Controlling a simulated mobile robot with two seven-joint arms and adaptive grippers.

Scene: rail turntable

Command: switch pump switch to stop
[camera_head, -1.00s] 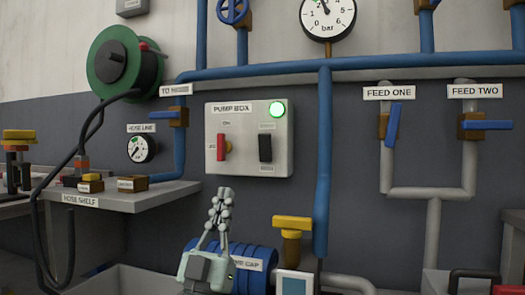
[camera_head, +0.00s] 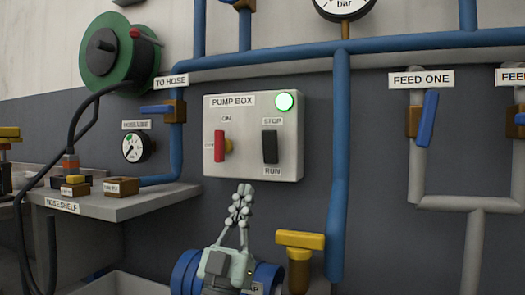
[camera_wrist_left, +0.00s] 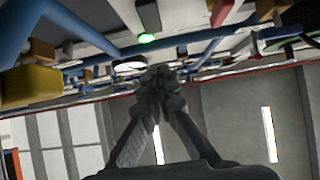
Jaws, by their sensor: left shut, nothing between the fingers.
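The pump box (camera_head: 253,160) is a pale panel on the wall with a lit green lamp (camera_head: 284,102). Its black switch (camera_head: 270,147) sits between the label STOP above and RUN below. I cannot tell which way the black switch is tipped. A red handle (camera_head: 219,146) stands at the left of the box under ON. My left gripper (camera_head: 245,187) is shut and empty, pointing up just below the box, apart from the switch in the picture. In the left wrist view the shut fingers (camera_wrist_left: 160,75) point towards the green lamp (camera_wrist_left: 147,38). My right gripper is not in view.
A vertical blue pipe (camera_head: 339,170) runs right of the box. A yellow handle (camera_head: 300,240) stands low in front of it. The hose shelf (camera_head: 130,207) is at the left, and a blue feed lever (camera_head: 427,118) is at the right.

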